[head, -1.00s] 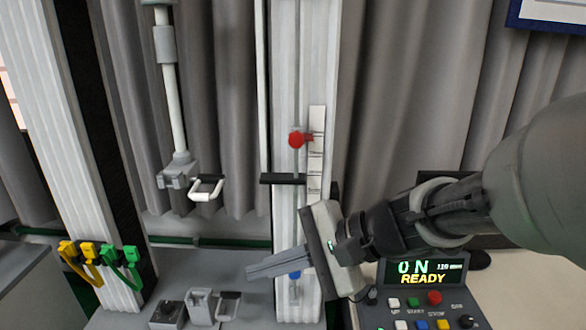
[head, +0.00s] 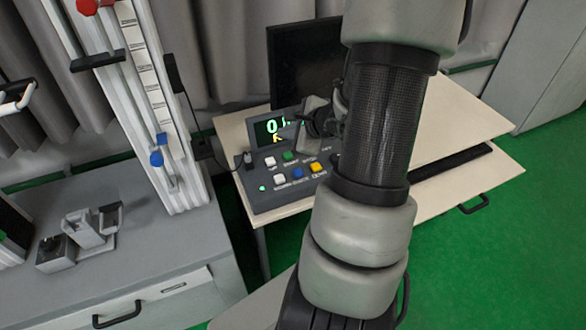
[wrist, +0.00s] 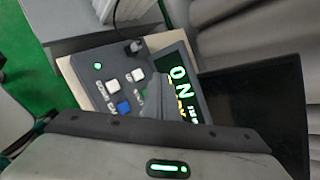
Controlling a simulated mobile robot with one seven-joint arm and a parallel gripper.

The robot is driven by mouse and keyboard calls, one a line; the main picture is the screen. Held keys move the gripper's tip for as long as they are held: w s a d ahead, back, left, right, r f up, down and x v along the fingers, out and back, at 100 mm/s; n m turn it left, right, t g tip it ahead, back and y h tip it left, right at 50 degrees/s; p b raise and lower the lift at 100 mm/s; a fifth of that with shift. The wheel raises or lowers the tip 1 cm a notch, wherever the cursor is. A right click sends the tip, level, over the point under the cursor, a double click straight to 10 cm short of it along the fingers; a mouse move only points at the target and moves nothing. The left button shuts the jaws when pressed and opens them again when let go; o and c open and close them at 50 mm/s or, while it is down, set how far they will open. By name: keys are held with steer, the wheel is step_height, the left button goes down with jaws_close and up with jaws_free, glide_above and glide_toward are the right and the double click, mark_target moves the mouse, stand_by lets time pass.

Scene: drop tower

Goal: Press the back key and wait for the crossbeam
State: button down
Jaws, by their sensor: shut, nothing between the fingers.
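The control box (head: 262,194) stands on a pale desk, with a lit display (head: 268,129) and coloured keys. A white key (head: 270,162), a green key (head: 289,155), a blue key (head: 297,172) and a yellow key (head: 316,167) show; my arm hides the right side. I cannot read which key is back. My gripper (head: 304,142) is shut and empty, above the box in front of the display. In the wrist view the shut fingers (wrist: 156,102) overlap the green key; contact cannot be told. A black bar (head: 97,60), perhaps the crossbeam, is on the white tower (head: 150,110).
A dark monitor (head: 305,65) stands behind the box. A grey bench (head: 150,245) with small metal fixtures (head: 90,232) lies left. A black cable plug (wrist: 134,47) rises from the box's edge. Green floor is open at right.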

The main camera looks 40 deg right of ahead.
steer(key=shift+m+g+h, duration=0.3)
steer(key=shift+m+h, duration=0.1)
steer(key=shift+m, duration=0.3)
steer(key=d+f, duration=0.1)
steer(key=s+d+f, duration=0.2)
steer(key=d, duration=0.1)
steer(key=shift+f, duration=0.3)
steer(key=b, duration=0.6)
glide_above(301, 174)
step_height(301, 174, down, 7)
steer(key=shift+f, duration=0.2)
steer(key=shift+f+b, duration=0.75)
steer(key=shift+b, duration=0.15)
steer(key=shift+f+b, duration=0.4)
steer(key=shift+b, duration=0.3)
